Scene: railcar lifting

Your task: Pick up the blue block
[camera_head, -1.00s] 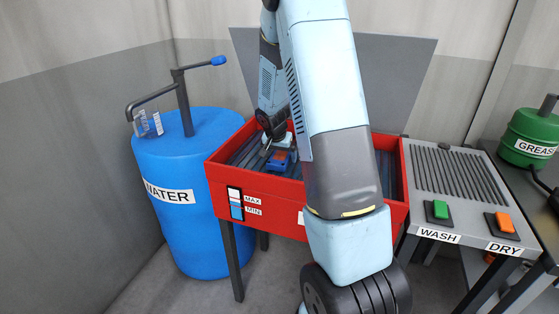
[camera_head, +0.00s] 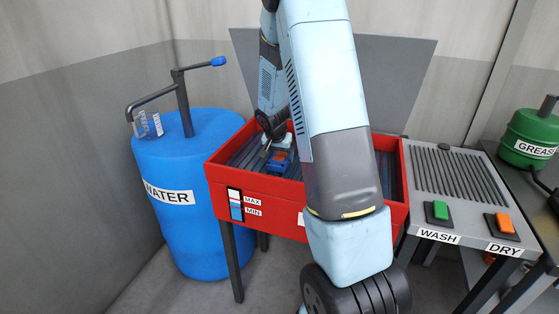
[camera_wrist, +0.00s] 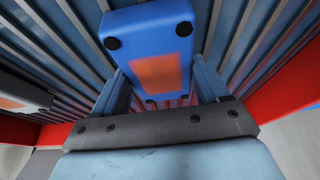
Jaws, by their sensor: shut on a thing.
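The blue block (camera_head: 279,164) is inside the red basin (camera_head: 262,202), at its left part. In the wrist view the blue block (camera_wrist: 152,38) has a rusty orange patch and dark round studs at its corners. My gripper (camera_head: 270,146) reaches down into the basin from above. In the wrist view its two fingers (camera_wrist: 158,88) stand on either side of the block, shut on it. The ribbed basin floor lies beneath; I cannot tell whether the block touches it. My forearm hides the middle of the basin.
A blue water barrel (camera_head: 182,225) with a tap stands left of the basin. A grey panel (camera_head: 390,75) rises behind it. On the right are a ribbed washing table (camera_head: 455,180) with green and orange buttons, and a green grease can (camera_head: 530,135).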

